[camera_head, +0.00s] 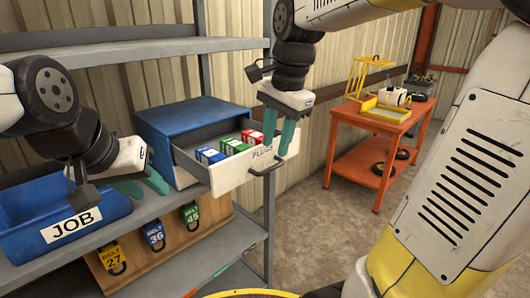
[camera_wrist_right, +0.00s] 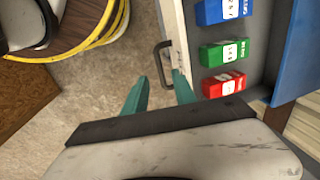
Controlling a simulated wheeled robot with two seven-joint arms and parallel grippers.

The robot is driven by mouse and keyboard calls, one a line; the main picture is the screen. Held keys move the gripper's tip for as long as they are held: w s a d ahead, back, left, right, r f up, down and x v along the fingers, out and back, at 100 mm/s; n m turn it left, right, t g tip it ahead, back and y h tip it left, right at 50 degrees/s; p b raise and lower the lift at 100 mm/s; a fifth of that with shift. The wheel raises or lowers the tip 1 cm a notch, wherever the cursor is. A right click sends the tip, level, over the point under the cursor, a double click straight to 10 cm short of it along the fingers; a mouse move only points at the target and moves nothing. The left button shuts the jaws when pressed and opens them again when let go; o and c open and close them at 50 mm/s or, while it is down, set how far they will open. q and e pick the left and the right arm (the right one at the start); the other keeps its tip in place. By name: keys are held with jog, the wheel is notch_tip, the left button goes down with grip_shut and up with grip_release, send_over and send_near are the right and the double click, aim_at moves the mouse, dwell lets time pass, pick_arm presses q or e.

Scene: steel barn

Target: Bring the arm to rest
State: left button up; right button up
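The blue cabinet (camera_head: 190,118) stands on the shelf with its white-fronted drawer (camera_head: 232,180) pulled out. In the drawer sit a blue box (camera_head: 210,155), a green box (camera_head: 233,146) and a red box (camera_head: 252,137). My right gripper (camera_head: 279,142) is open and empty at the drawer's front right. In the right wrist view its teal fingers (camera_wrist_right: 160,86) are apart, and the dark drawer handle (camera_wrist_right: 160,62) lies just beyond their tips. My left gripper (camera_head: 144,184) is open and empty, near the blue JOB bin (camera_head: 70,231) and left of the drawer.
The grey rack's upright (camera_head: 270,215) stands right of the drawer. An orange cart (camera_head: 372,118) with tools stands at the back right. Concrete floor lies between.

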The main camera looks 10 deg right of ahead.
jog(key=shift+s+d+r, duration=0.1)
jog(key=shift+s+r, duration=0.1)
jog(key=shift+r, duration=0.85)
jog(key=s+d+f+n+t+y, duration=0.1)
jog(key=s+f+n+t, duration=0.3)
jog(key=s+n, duration=0.5)
jog(key=shift+s+d+f+n, duration=0.25)
jog(key=shift+d+f+n, duration=0.35)
jog(key=shift+n, duration=0.6)
